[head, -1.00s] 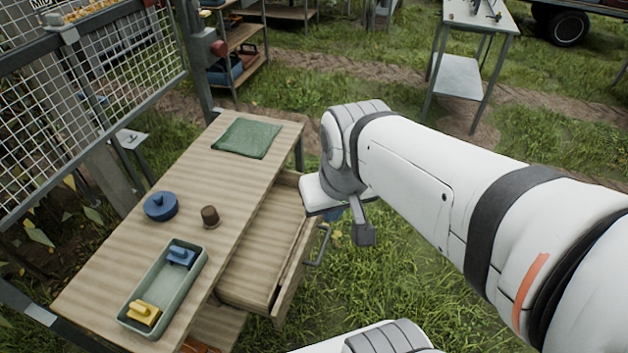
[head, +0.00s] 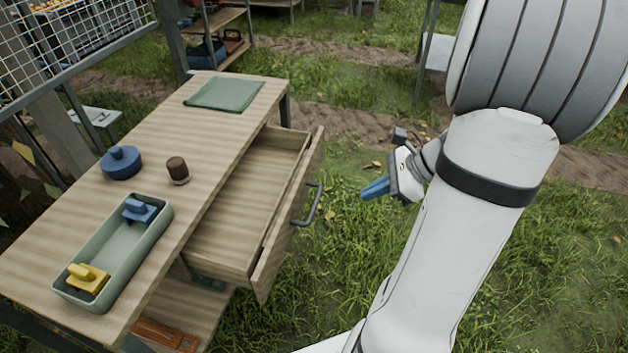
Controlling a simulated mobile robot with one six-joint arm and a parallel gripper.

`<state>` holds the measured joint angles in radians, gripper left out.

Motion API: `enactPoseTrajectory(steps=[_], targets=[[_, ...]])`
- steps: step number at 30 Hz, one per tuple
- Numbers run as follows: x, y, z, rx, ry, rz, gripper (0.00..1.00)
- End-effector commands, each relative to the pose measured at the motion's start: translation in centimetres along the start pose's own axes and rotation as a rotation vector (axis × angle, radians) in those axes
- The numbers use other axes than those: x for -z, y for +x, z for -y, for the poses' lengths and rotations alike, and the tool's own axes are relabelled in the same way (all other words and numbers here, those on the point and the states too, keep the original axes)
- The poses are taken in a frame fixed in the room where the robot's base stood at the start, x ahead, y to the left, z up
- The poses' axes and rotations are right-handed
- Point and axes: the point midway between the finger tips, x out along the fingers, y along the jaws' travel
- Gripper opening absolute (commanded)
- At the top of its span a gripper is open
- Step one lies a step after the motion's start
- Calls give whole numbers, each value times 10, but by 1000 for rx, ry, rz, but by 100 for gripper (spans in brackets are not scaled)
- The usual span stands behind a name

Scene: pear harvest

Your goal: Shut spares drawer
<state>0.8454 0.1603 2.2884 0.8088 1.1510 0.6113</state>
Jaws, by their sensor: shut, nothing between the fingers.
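The spares drawer (head: 289,225) is pulled well out from the right side of the wooden workbench (head: 115,208). Its inside looks empty where I can see it. A dark bar handle (head: 309,204) is on its front panel. My gripper (head: 366,191) has blue fingers and is shut and empty. It is in the air to the right of the drawer front, pointing left toward the handle, with a clear gap between them.
Grass (head: 340,260) lies open right of the drawer. A wire mesh panel (head: 75,45) stands behind left.

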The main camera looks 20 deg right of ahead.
Motion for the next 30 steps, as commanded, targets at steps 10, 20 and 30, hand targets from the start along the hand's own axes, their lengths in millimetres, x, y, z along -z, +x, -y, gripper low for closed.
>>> enactPoseTrajectory(steps=[10, 20, 30], targets=[[37, 17, 13, 75, 185, 80, 0], [33, 86, 18, 70, 180, 78, 0], [4, 119, 26, 75, 178, 76, 0]])
